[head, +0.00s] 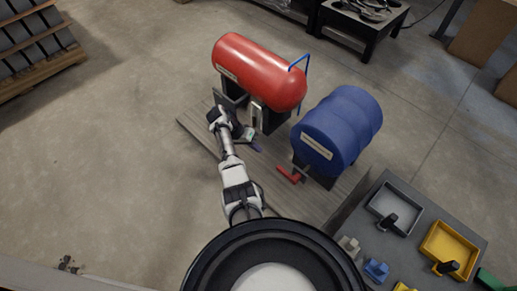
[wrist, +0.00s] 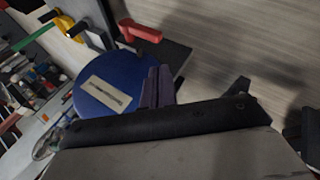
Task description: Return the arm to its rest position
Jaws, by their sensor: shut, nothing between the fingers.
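My arm reaches up from the bottom middle of the head view, over the wooden platform (head: 190,124). My gripper (head: 256,147) is at its end, near the red tank (head: 260,68) and left of the blue drum (head: 340,125). In the wrist view the purple fingers of my gripper (wrist: 157,86) show in front of the blue drum (wrist: 85,70). The gripper is shut and empty. No marker of a rest position shows.
A red handle (head: 288,174) sits at the drum's lower left. A grey table (head: 345,222) with a grey tray (head: 395,207) and a yellow tray (head: 453,247) is at the lower right. The floor left of the arm is clear.

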